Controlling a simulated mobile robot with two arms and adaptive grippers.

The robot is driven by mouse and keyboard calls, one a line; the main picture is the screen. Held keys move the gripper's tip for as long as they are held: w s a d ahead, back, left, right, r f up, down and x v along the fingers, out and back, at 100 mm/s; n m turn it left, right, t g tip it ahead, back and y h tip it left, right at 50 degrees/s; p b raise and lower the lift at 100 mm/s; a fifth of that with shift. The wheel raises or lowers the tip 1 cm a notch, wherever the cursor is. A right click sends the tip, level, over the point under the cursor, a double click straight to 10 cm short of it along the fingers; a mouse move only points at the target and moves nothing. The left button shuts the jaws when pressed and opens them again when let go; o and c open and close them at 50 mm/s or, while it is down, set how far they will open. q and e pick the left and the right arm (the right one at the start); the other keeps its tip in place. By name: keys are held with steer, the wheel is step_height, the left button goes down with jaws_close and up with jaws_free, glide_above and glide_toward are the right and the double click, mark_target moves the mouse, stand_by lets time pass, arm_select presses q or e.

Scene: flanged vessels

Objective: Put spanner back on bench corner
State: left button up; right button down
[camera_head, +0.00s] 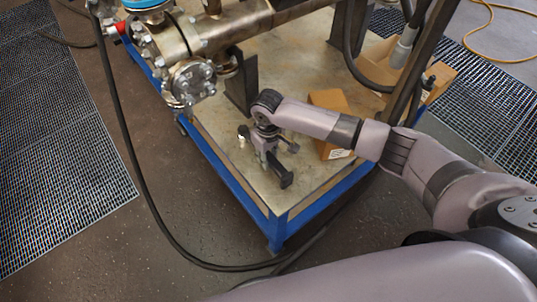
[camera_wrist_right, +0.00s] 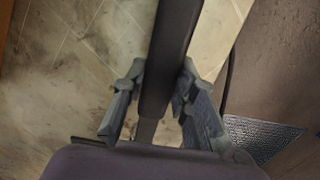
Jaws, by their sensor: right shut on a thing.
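The spanner (camera_head: 284,178) shows as a dark bar at my right gripper (camera_head: 270,158), over the near corner of the bench (camera_head: 268,203). In the right wrist view the dark bar of the spanner (camera_wrist_right: 174,40) runs from the top edge down between the two fingers of my right gripper (camera_wrist_right: 158,92), which is shut on it. The spanner's far end is cut off there. The bench top (camera_wrist_right: 70,60) lies below. I cannot tell whether the spanner touches it. My left gripper is not in view.
A cardboard box (camera_head: 330,105) stands on the bench beside my right wrist. A small pale item (camera_head: 241,138) is just left of the gripper. A flanged metal vessel (camera_head: 190,80) overhangs the left edge. A black hose (camera_head: 125,150) hangs left of the bench.

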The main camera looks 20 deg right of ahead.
steer(key=shift+f, duration=0.1)
steer(key=c, duration=1.2)
jaws_free()
steer(key=o, duration=0.5)
step_height(320, 180, up, 7)
steer(key=p, duration=0.8)
steer(key=shift+p, duration=0.3)
